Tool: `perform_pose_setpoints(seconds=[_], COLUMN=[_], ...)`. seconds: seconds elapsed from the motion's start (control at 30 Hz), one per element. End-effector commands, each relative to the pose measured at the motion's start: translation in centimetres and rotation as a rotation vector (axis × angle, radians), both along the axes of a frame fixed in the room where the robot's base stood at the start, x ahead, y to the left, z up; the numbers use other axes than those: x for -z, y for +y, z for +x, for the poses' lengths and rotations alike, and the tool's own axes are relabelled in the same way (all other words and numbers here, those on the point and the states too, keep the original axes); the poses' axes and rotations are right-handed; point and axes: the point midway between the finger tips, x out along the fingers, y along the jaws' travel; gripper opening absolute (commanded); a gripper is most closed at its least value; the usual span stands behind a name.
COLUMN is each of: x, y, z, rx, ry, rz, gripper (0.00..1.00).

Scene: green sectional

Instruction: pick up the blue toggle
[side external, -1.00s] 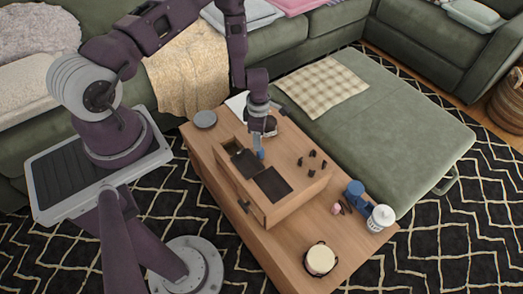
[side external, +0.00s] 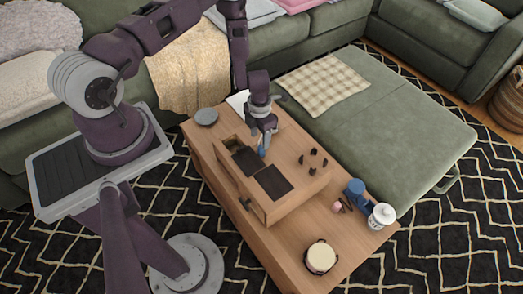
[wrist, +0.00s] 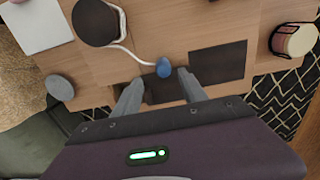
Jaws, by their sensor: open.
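The blue toggle (wrist: 164,67) is a small rounded blue piece on the wooden box with dark panels, beside the edge of a dark panel in the wrist view. It also shows in the side view (side external: 262,151), partly covered by my gripper (side external: 265,139). My gripper's two grey fingers are spread apart in the wrist view (wrist: 162,88), and the toggle appears just beyond their tips, roughly centred between them. Nothing is held. I cannot tell whether a finger touches the toggle.
The wooden box (side external: 283,206) stands on a wooden table (side external: 283,253). Several small black pieces (side external: 315,161) sit to the right. A drum-like object (side external: 320,257), a white cup (side external: 381,216) and a blue object (side external: 355,188) stand nearer the right end. A grey disc (side external: 207,116) lies at the far left.

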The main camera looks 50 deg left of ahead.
Motion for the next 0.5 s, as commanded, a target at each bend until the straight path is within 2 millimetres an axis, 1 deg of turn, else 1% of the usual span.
perform_pose_setpoints(seconds=[0.17, 0.3, 0.4, 0.5], x=[2.8, 5.5, 6.4, 6.5], y=[-0.4, -0.7, -0.7, -0.7], z=[0.0, 0.1, 0.2, 0.1], rx=[-0.001, -0.002, -0.001, 0.000], ry=[0.002, 0.002, 0.001, 0.001], rz=[-0.001, 0.000, 0.000, 0.000], gripper=[0.50, 0.50, 0.50, 0.50])
